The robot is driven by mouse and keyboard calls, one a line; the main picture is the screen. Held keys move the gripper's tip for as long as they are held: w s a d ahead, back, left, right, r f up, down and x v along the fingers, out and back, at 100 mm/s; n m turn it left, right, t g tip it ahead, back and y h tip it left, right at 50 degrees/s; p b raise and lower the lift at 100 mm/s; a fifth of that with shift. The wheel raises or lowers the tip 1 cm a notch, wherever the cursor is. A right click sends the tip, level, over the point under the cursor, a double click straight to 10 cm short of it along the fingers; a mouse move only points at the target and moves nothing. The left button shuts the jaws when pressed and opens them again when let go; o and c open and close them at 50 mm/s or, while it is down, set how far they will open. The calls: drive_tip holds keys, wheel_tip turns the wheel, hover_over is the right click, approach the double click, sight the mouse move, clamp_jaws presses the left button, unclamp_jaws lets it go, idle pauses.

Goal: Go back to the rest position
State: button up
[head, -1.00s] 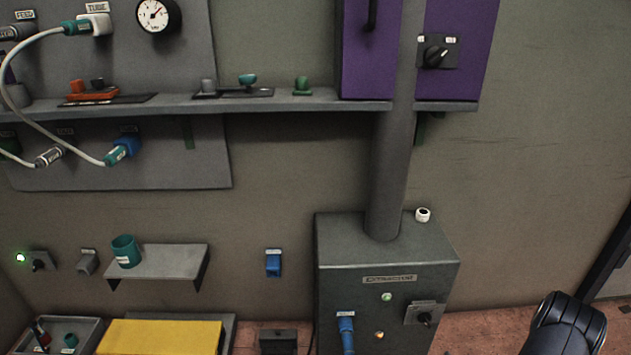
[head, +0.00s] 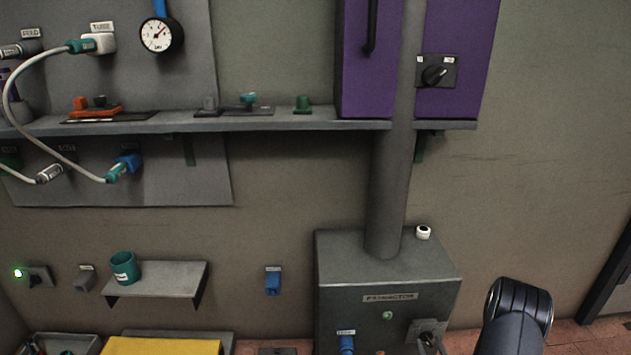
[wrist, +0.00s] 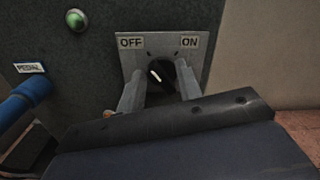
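My gripper (wrist: 160,80) shows in the wrist view with its two grey fingers apart, one on each side of a dark rotary knob (wrist: 163,73). The knob sits on a grey plate (wrist: 160,43) marked OFF at left and ON at right. Its pale mark leans to the upper left, towards OFF. I cannot tell whether the fingers touch the knob. In the head view the plate (head: 417,328) is on the front of the grey extractor box (head: 335,290), low in the picture. My dark arm link (head: 518,305) is right of the box.
A green lamp (wrist: 76,19) and a blue plug (wrist: 24,97) are left of the plate. Above the box are a grey pipe (head: 388,190) and a purple cabinet (head: 367,60). A small white object (head: 423,232) stands on the box. The wall at right is bare.

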drive_tip(key=m+p, duration=0.1)
drive_tip(key=m, duration=0.1)
drive_tip(key=shift+d+r+m+p, duration=0.1)
drive_tip(key=shift+r+m+p, duration=0.05)
drive_tip(key=shift+m+p, duration=0.15)
drive_tip(key=s+p, duration=0.2)
drive_tip(key=s, duration=0.9)
drive_tip(key=w+a+r+n+g+y, duration=0.2)
drive_tip(key=w+a+r+n+y, duration=0.1)
drive_tip(key=a+r+n+y, duration=0.3)
drive_tip(key=shift+a+r+y+b, duration=0.45)
drive_tip(key=shift+a+r+y, duration=0.15)
drive_tip(key=shift+a+y, duration=0.35)
